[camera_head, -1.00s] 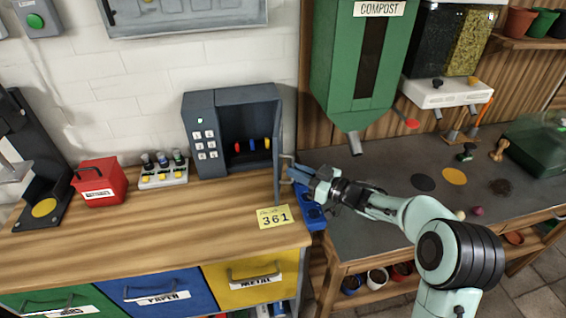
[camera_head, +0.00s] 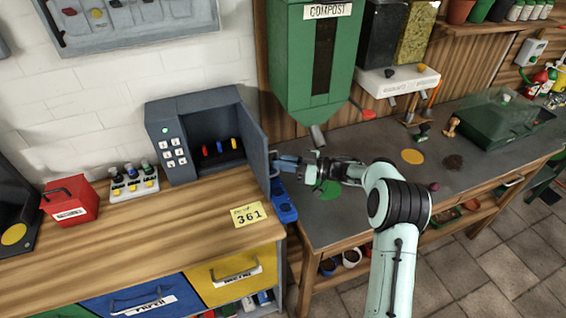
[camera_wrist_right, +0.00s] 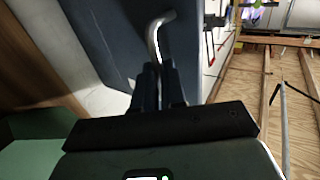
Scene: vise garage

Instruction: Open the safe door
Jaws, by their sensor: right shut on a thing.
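The dark grey safe (camera_head: 170,126) stands on the wooden counter. Its keypad shows a green light. The safe door (camera_head: 254,135) is swung out from the right side, and the inside is open to view with small red, blue and yellow items (camera_head: 221,147). My right gripper (camera_head: 277,166) is at the outer side of the door. In the right wrist view its fingers (camera_wrist_right: 159,88) are shut on the bent metal door handle (camera_wrist_right: 154,38), with the dark door panel (camera_wrist_right: 120,40) beside them. My left gripper is not in view.
A yellow 361 note (camera_head: 248,214) lies on the counter before the safe. A blue tray (camera_head: 284,212) sits right of the counter edge, below my gripper. The green compost dispenser (camera_head: 312,70) hangs behind my right arm. A red box (camera_head: 70,201) stands left.

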